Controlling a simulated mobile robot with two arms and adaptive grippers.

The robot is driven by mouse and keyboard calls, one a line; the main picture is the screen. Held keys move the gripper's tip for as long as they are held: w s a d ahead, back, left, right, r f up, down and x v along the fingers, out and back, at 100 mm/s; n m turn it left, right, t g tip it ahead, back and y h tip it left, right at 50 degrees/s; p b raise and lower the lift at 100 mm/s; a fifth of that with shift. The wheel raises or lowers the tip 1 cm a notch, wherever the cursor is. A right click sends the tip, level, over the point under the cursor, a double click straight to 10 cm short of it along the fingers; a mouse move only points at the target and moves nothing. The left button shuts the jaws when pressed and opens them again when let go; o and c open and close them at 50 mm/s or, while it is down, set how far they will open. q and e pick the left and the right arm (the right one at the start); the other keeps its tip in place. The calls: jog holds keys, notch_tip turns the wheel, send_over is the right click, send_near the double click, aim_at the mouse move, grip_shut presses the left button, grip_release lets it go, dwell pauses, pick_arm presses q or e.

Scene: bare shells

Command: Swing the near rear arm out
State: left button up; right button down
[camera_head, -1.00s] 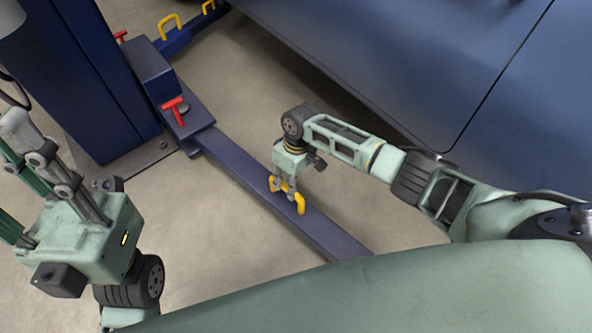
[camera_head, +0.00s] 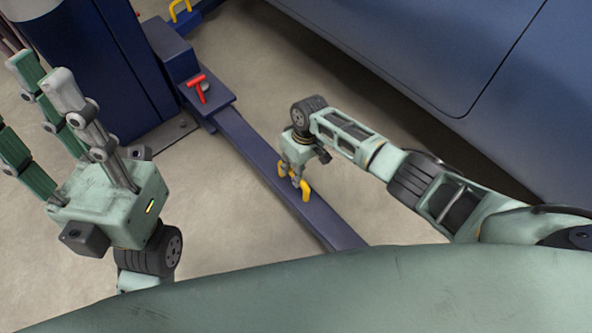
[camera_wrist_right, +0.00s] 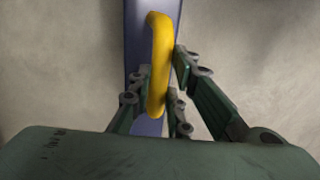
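The near rear arm (camera_head: 262,157) is a dark blue beam running from the lift column's base toward me, low over the floor. A yellow handle (camera_head: 306,191) stands on it. My right gripper (camera_head: 299,183) is over the beam with its fingers around this handle. In the right wrist view the yellow handle (camera_wrist_right: 160,65) lies between the fingers of the gripper (camera_wrist_right: 161,80), close against them on both sides. My left gripper (camera_head: 40,85) is raised at the left, fingers spread upward, empty and away from the beam.
The blue lift column (camera_head: 125,70) stands at upper left. A red T-handle (camera_head: 197,86) sits at the beam's inner end. Another yellow handle (camera_head: 178,10) shows behind. The blue car (camera_head: 430,50) fills the upper right. Bare floor (camera_head: 220,220) lies left of the beam.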

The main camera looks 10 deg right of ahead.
jog(key=c, duration=1.6)
grip_release()
jog(key=shift+s+a, duration=0.3)
jog(key=shift+a, duration=0.3)
jog(key=shift+c, duration=0.2)
jog(key=shift+w+d, duration=0.1)
jog(key=shift+d, duration=0.1)
jog(key=shift+r, duration=0.15)
notch_tip(320, 180, up, 12)
jog(key=w+d, duration=0.1)
jog(key=d, duration=0.1)
jog(key=shift+f, duration=0.25)
